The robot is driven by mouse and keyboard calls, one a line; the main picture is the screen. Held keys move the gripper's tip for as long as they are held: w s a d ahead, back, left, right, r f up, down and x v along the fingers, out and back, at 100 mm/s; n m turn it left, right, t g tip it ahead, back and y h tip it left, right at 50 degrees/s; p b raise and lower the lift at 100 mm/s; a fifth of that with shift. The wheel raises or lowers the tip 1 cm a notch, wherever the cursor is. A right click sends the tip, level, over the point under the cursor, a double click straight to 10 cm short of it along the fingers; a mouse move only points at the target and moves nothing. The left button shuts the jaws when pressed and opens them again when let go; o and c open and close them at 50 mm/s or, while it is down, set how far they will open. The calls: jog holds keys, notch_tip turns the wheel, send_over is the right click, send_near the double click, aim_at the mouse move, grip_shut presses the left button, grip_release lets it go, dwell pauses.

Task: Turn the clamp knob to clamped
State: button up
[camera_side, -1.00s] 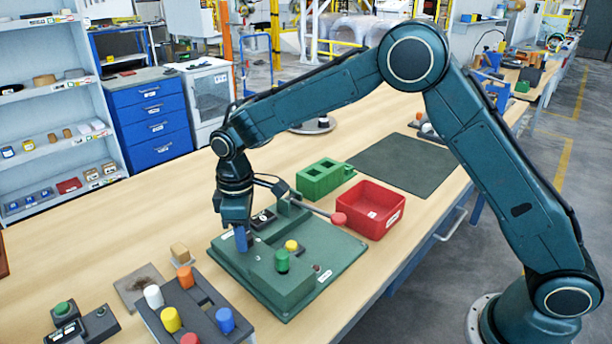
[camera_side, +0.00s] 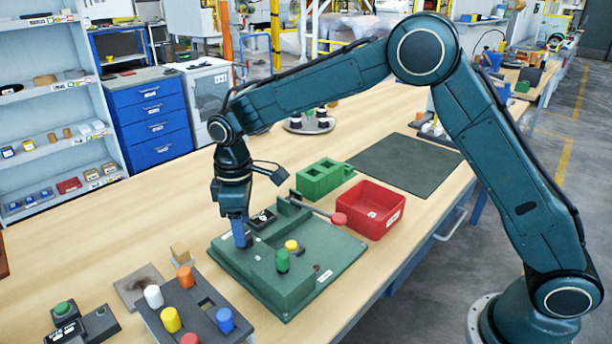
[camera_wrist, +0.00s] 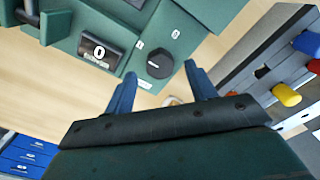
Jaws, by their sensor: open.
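The clamp knob (camera_wrist: 159,63) is a round black knob on the green fixture (camera_wrist: 95,22), with small white labels around it; I cannot tell which label it points to. In the wrist view my gripper (camera_wrist: 162,86) has its two blue fingers spread apart, one on each side of the knob in the picture, with nothing between them. In the side view my gripper (camera_side: 240,243) points down over the left part of the green fixture (camera_side: 325,265), its fingertips close to the top surface. The fingers mostly hide the knob there.
A black counter (camera_wrist: 99,52) showing 0 is beside the knob. A red bin (camera_side: 375,207) and a peg rack (camera_side: 207,302) stand nearby.

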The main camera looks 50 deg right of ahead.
aim_at(248, 235)
notch_tip(248, 235, up, 11)
jog(key=shift+r, duration=0.15)
dwell(0.4)
jog(key=s+d+r+m+t, duration=0.2)
jog(key=s+d+r, duration=0.2)
jog(key=s+d, duration=0.3)
jog(key=s+d+r+m+t, duration=0.1)
jog(key=s+d+r+m, duration=0.3)
jog(key=s, duration=0.5)
jog(key=s+d+f+m+t, duration=0.1)
jog(key=s+d+f, duration=0.1)
jog(key=s, duration=0.6)
jog(key=s+d+f+m+t, duration=0.1)
jog(key=s+d+f+m, duration=0.1)
jog(key=s+d, duration=0.2)
jog(key=s, duration=0.3)
jog(key=shift+s+d+t, duration=0.25)
jog(key=shift+s+t, duration=0.05)
jog(key=shift+s, duration=0.05)
